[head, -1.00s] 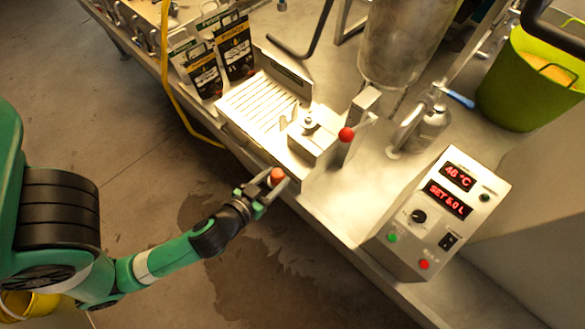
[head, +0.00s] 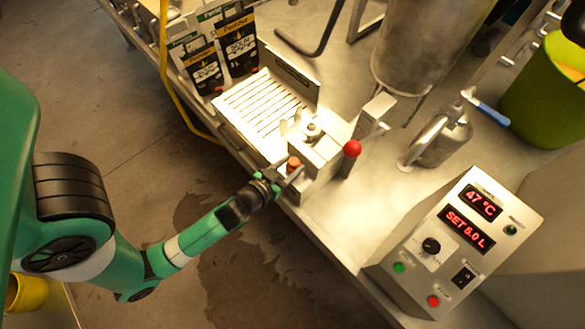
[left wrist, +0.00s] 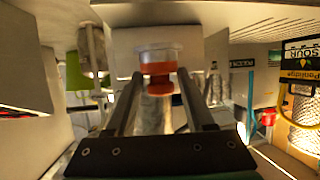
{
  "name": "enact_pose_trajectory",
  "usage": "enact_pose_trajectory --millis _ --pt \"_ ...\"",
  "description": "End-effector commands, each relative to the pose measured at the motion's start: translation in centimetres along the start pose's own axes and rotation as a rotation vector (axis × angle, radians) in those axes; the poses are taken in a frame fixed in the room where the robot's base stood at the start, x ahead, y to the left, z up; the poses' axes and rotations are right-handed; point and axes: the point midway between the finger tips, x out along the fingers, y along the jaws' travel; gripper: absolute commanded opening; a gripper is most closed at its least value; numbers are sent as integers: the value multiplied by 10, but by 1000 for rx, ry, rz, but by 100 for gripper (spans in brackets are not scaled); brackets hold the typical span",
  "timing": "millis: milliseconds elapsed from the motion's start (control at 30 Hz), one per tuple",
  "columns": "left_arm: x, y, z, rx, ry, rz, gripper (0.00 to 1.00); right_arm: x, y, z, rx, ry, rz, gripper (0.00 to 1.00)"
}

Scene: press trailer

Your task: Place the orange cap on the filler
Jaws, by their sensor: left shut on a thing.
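My left gripper (head: 286,175) is shut on the small orange cap (head: 293,162) and holds it at the near side of the filler (head: 318,152). The filler is a metal block with a round fitting on top and a red-knobbed lever beside it. In the left wrist view the orange cap (left wrist: 158,70) shows between the two fingers, with a pale, clear-looking ring at its far end. A grey block face stands close ahead of it. I cannot tell whether the cap touches the filler. My right gripper is not in view.
A slotted metal tray (head: 262,112) lies left of the filler, with black printed pouches (head: 238,45) behind it. A control box (head: 460,240) with red displays stands right. A steel tank (head: 420,45) and a green bucket (head: 540,100) stand farther back. Bench room between filler and box is clear.

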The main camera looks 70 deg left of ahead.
Motion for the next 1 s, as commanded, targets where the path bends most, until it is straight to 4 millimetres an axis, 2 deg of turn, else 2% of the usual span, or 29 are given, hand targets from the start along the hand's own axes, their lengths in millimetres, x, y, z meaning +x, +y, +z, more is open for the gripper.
enact_pose_trajectory --millis 100,200,467,600,633,767,1000 --pt "12 -2 24 0 1 -3 0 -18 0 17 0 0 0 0" --pt "16 -4 36 -2 1 -6 0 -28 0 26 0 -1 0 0" --pt "15 -4 33 -2 1 -7 0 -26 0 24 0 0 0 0" --pt "17 -4 38 -3 1 -7 0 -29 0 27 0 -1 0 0" --pt "16 -4 36 -3 0 -7 59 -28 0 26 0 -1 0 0" --pt "16 -4 36 -3 0 -7 82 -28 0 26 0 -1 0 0" --pt "16 -4 36 -3 0 -7 84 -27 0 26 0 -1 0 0"
